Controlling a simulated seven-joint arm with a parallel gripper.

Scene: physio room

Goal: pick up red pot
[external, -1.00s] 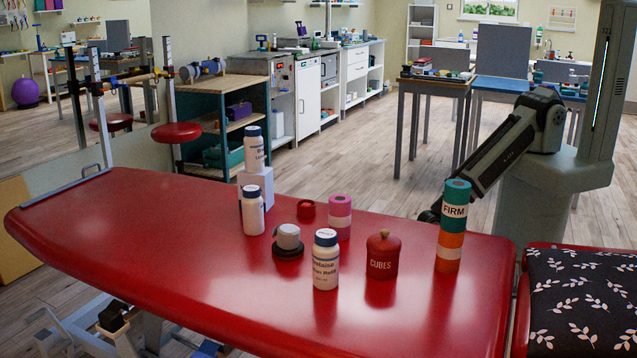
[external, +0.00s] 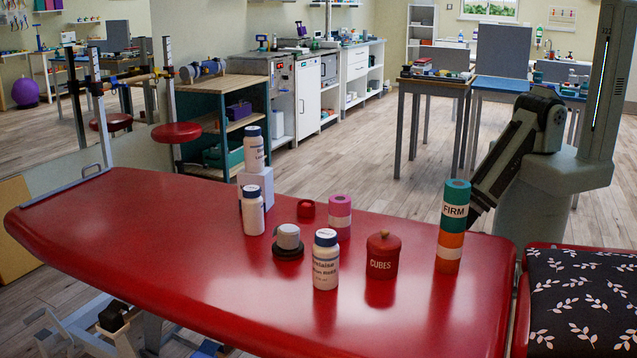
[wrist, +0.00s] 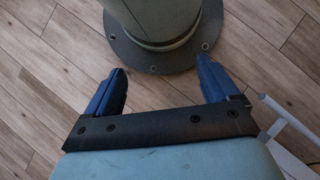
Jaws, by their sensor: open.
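The red pot (external: 382,256) is labelled "CUBES" and has a lid with a small knob. It stands upright on the red padded table (external: 200,270), right of the middle in the external view. My gripper (wrist: 160,88) shows in the wrist view with its two blue fingers wide apart and nothing between them. It points down at the wood floor beside my base. In the external view my gripper is hidden behind the table and the stacked rolls. The pot does not show in the wrist view.
A stack of a teal "FIRM" roll (external: 455,205) and an orange roll (external: 449,252) stands right of the pot. A white bottle (external: 326,260) stands close on its left. A pink roll (external: 339,216) and a grey-topped object (external: 288,240) are farther back. The table's left part is clear.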

